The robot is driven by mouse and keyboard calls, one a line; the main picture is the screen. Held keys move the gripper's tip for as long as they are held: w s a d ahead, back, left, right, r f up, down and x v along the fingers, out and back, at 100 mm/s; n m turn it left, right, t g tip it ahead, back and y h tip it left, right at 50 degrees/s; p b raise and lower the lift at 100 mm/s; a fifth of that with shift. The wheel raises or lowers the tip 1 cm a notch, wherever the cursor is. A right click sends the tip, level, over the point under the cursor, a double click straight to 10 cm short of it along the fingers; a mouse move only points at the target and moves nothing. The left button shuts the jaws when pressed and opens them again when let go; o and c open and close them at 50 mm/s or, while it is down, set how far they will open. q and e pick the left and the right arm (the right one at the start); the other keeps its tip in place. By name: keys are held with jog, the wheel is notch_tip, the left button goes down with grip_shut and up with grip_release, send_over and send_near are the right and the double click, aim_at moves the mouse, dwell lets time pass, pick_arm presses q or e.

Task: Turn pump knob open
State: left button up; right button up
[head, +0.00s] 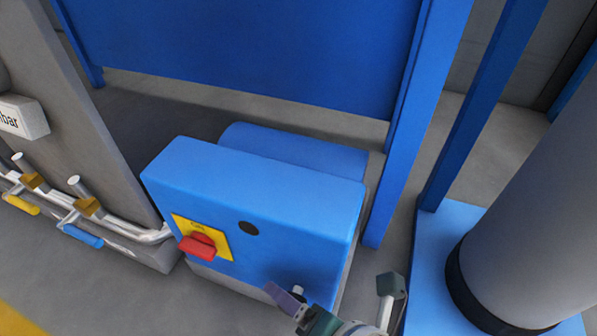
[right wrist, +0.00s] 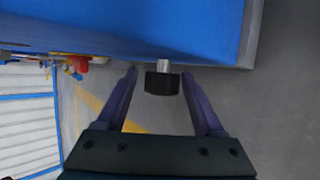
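A blue pump box (head: 265,195) stands on the grey floor. On its front are a red rotary knob (head: 198,245) on a yellow plate (head: 222,240) and a round black spot (head: 249,228). In the right wrist view, a black knob (right wrist: 162,84) on a short silver stem sticks out from the blue box (right wrist: 120,25). My right gripper (head: 285,297) is at the lower right of the box front. In the right wrist view its purple fingers (right wrist: 159,72) are open, one on each side of the black knob, with gaps. The red knob shows small at the left there (right wrist: 78,63). My left gripper is out of view.
White pipes with a yellow handle (head: 20,204) and a blue handle (head: 82,236) run along the left. A blue frame post (head: 415,120) and a thick grey column (head: 535,220) stand at the right. Bare floor (head: 130,295) lies in front of the box's left part.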

jog(key=shift+o, duration=0.4)
jog(key=shift+s+d+r+p, duration=0.2)
jog(key=shift+r+p, duration=0.1)
jog(key=shift+p, duration=0.25)
jog(key=p+v, duration=0.7)
jog(key=v, duration=0.2)
jog(key=shift+p, duration=0.4)
jog(key=shift+d+f, duration=0.1)
jog(key=shift+f, duration=0.05)
